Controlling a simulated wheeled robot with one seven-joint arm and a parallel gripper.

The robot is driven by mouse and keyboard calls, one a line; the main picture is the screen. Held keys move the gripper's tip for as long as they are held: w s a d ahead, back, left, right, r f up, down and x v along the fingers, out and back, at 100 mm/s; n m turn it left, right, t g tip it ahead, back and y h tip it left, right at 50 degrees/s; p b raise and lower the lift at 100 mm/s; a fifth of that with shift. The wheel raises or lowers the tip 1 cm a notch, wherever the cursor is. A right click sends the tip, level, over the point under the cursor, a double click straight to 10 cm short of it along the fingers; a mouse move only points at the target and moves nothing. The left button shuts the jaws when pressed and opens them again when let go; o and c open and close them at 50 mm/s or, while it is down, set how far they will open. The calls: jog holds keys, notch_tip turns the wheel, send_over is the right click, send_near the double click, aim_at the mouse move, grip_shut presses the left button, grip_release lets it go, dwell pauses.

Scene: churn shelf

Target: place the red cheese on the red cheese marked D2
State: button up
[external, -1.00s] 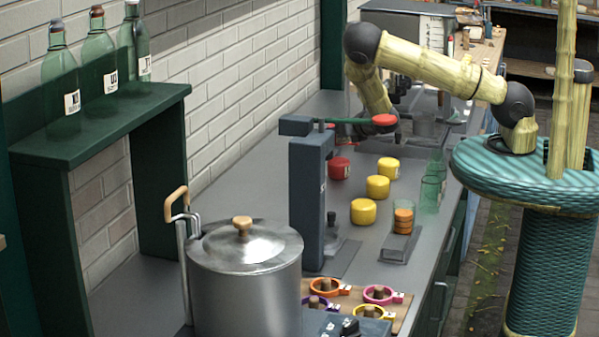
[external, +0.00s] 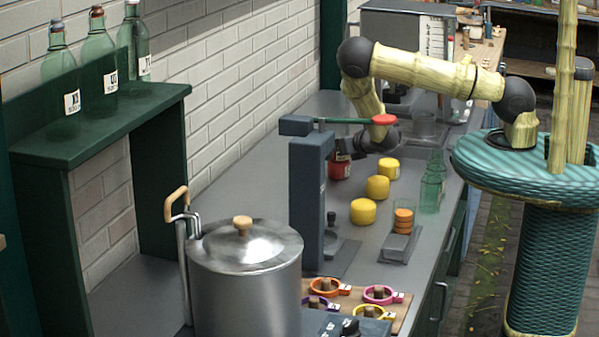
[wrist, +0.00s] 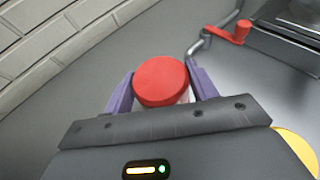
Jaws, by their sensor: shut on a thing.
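A red cheese (wrist: 161,80) sits between the two purple fingers of my gripper (wrist: 158,92) in the wrist view, and the gripper is shut on it. A pale patch shows at its lower right side. In the external view a red cheese (external: 340,171) with a label stands on the counter behind the press, and my gripper (external: 347,156) is down at its top, partly covering it. I cannot read the label. A second red cheese cannot be told apart; the gripper and press hide part of this spot.
Several yellow cheeses (external: 377,187) stand close to the right. A dark press (external: 312,190) with a green lever and red knob (external: 384,119) is in front. A glass (external: 403,222) with orange discs, green bottles (external: 433,185) and a steel pot (external: 245,275) stand nearby.

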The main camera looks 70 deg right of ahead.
jog(key=shift+f, duration=0.1)
jog(key=o, duration=0.6)
jog(key=shift+f, duration=0.1)
jog(key=o, duration=0.5)
jog(key=shift+r, duration=0.3)
jog(key=shift+s+a, duration=0.15)
jog(key=shift+s, duration=0.1)
jog(key=b+v, duration=0.1)
jog(key=v, duration=1)
jog(key=shift+s+a+r+b, duration=0.1)
jog(key=shift+s+r+b, duration=0.05)
jog(key=shift+b, duration=0.25)
